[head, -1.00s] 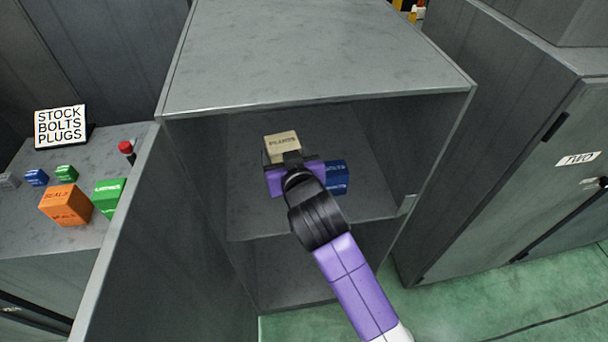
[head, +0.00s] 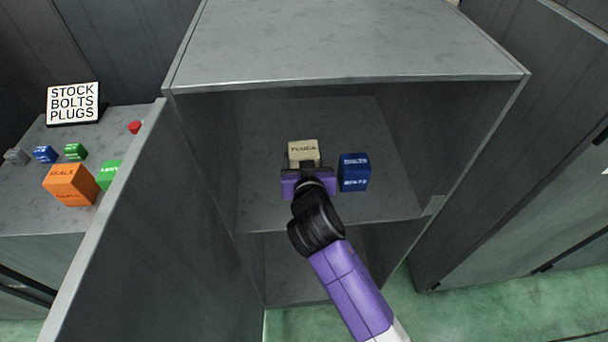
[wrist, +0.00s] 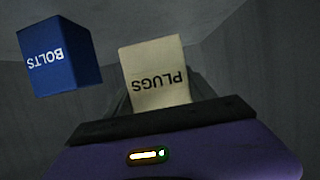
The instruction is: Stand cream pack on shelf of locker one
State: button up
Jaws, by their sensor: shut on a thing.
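The cream pack (head: 303,151), marked PLUGS, is inside the open locker at the level of its shelf (head: 270,205). My gripper (head: 306,170) is shut on the cream pack, reaching in from the front. In the wrist view the cream pack (wrist: 156,75) stands out beyond the dark gripper edge, its lettering upside down. Its lower part is hidden by my gripper, so I cannot tell whether it touches the shelf. A blue pack (head: 354,172) marked BOLTS stands on the shelf just right of my gripper; it also shows in the wrist view (wrist: 60,60) at the upper left.
The locker's left door (head: 135,230) stands open. Beyond it a counter (head: 25,215) holds an orange box (head: 71,185), green and blue boxes and a STOCK BOLTS PLUGS sign (head: 73,103). The shelf left of the cream pack is clear. Another locker (head: 510,170) stands at right.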

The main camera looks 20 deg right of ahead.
jog(key=shift+f+b, duration=0.35)
jog(key=shift+f, duration=2.35)
jog(key=shift+f, duration=0.2)
jog(key=o, duration=1.7)
jog(key=shift+c, duration=0.2)
jog(key=shift+r, duration=0.1)
jog(key=shift+r, duration=0.15)
jog(key=v, duration=1.2)
jog(key=shift+s, duration=0.1)
